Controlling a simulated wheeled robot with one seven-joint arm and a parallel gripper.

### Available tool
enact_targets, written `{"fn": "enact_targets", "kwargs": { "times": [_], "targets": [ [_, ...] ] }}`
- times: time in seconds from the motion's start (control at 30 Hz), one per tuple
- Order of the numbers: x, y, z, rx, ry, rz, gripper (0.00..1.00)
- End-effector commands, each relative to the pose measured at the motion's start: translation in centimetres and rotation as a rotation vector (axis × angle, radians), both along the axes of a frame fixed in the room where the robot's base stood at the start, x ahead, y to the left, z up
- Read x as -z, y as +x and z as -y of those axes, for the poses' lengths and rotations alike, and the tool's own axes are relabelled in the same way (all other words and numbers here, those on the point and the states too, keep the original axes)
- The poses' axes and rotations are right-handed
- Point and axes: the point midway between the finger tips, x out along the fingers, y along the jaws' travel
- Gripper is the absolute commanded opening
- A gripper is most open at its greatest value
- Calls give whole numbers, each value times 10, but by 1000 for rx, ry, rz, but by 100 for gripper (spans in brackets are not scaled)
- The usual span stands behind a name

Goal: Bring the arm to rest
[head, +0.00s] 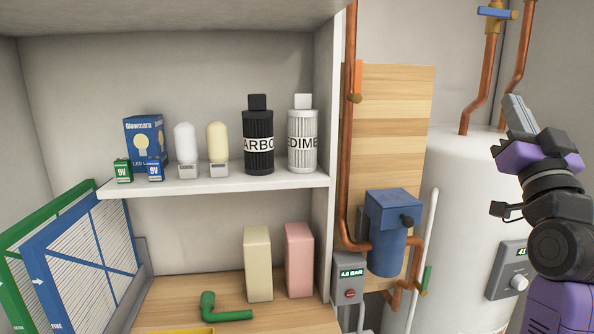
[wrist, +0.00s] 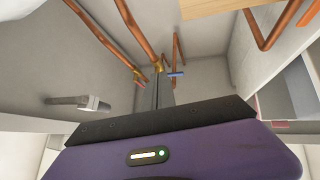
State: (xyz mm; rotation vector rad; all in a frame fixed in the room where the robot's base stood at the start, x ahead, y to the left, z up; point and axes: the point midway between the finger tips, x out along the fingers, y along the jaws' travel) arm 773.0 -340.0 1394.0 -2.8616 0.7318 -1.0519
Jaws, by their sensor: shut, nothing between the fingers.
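My gripper (head: 518,113) is at the upper right of the head view, raised in front of the white tank (head: 455,170). Its grey fingers point up and are closed together with nothing between them. In the wrist view the closed fingers (wrist: 164,90) stand above the purple gripper body, with copper pipes and the wall beyond. My gripper touches nothing that I can see.
A white shelf (head: 225,182) on the left holds bulbs, small batteries, a bulb box and black and white cartridges. Below are two filters, a cream block (head: 257,264), a pink block (head: 299,260) and a green elbow piece (head: 222,308). A blue housing (head: 392,230) and copper pipes stand mid-right.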

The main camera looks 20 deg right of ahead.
Motion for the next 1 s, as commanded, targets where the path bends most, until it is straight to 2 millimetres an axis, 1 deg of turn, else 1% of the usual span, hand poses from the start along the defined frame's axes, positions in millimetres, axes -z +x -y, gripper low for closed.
{"fn": "enact_targets", "kwargs": {
  "times": [0.03,0.07,0.1,0.27,0.3,0.37,0.4,0.47,0.5,0.57,0.7,0.8,0.87,1.0],
  "targets": [
    [27,3,-10,-4,3,-20,0],
    [39,4,-15,-4,4,-28,0],
    [56,4,-23,-7,4,-39,0],
    [121,0,-58,-23,0,-88,0],
    [136,-3,-67,-28,-2,-100,0],
    [159,-7,-81,-38,-3,-122,0],
    [173,-10,-91,-46,-4,-137,0],
    [195,-17,-106,-58,-6,-160,0],
    [208,-21,-116,-67,-7,-175,0],
    [228,-30,-131,-82,-9,-200,0],
    [271,-52,-166,-121,-12,-262,0],
    [299,-72,-191,-152,-12,-312,0],
    [314,-84,-205,-173,-12,-341,0],
    [347,-117,-237,-223,-10,-419,0]
  ]
}}
